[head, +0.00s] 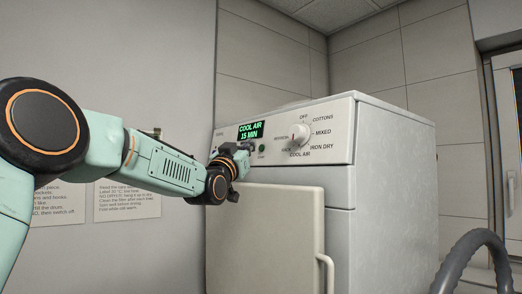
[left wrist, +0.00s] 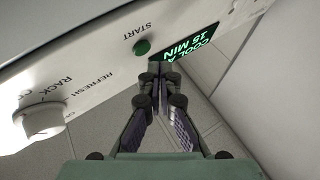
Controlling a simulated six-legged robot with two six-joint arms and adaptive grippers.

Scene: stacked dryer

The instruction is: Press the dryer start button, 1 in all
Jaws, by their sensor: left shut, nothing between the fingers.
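The white dryer (head: 385,170) fills the right half of the head view. Its small green start button (head: 262,148) is on the control panel below the lit display (head: 250,130), just right of my left gripper (head: 245,149). In the left wrist view the green button (left wrist: 141,47), labelled START, shows whole and uncovered. My left gripper (left wrist: 158,72) is shut and empty, with its fingertips near the panel, beside the button and overlapping the edge of the display (left wrist: 192,42). I cannot tell whether the tips touch the panel. My right gripper is not in view.
The white dial (head: 299,134) sits right of the button and points up near OFF or the left labels. Below, a pale door (head: 265,235) with a handle (head: 326,272) stands out. Notices hang on the left wall. A grey hose (head: 470,258) curves at lower right.

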